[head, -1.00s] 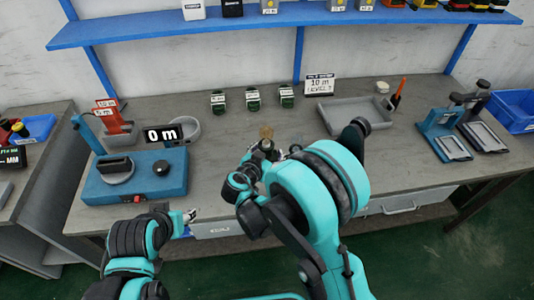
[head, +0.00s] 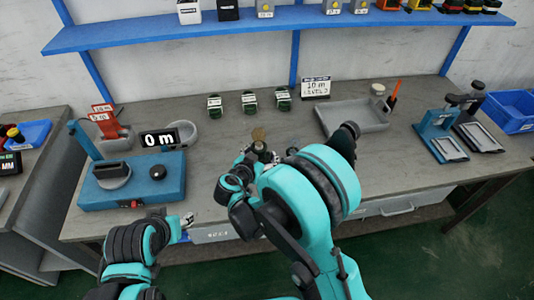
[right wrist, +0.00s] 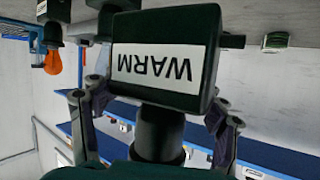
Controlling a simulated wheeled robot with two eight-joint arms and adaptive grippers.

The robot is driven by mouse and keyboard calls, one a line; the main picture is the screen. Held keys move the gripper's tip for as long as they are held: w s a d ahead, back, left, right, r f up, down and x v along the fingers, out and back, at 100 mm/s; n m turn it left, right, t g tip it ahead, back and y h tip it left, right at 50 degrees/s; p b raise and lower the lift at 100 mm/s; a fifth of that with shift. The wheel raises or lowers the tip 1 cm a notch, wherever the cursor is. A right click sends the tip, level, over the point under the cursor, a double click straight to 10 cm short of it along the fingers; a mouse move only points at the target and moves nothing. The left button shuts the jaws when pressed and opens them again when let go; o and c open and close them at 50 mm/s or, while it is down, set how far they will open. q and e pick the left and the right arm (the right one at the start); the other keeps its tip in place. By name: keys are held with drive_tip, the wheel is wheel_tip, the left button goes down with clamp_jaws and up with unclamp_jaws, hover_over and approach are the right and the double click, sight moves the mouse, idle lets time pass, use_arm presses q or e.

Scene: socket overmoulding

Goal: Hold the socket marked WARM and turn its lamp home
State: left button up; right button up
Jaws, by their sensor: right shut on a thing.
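The dark green socket marked WARM (right wrist: 158,60) fills the middle of the right wrist view, its white label upside down there. My right gripper (right wrist: 160,110) is shut on it, with a finger at each side. In the head view my right gripper (head: 258,156) is above the middle of the bench, and the socket is mostly hidden by the arm. A small brownish, bulb-like thing (head: 258,134) shows just beyond the fingers; I cannot tell whether it is seated in the socket. My left gripper (head: 187,220) is low at the bench's front edge, its fingers too small to judge.
Three labelled dark green sockets (head: 249,101) stand in a row at the back. A grey tray (head: 350,118) and blue stands (head: 438,135) are at right. A sign (head: 316,88) stands behind.

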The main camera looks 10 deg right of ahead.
drive_tip(key=w+a, duration=0.5)
drive_tip(key=a, duration=0.3)
drive_tip(key=shift+a, duration=0.4)
idle(0.9)
drive_tip(key=shift+b, duration=0.3)
drive_tip(key=shift+f+b, duration=2.95)
drive_tip(key=shift+f, duration=2.3)
drive_tip(key=shift+f, duration=0.15)
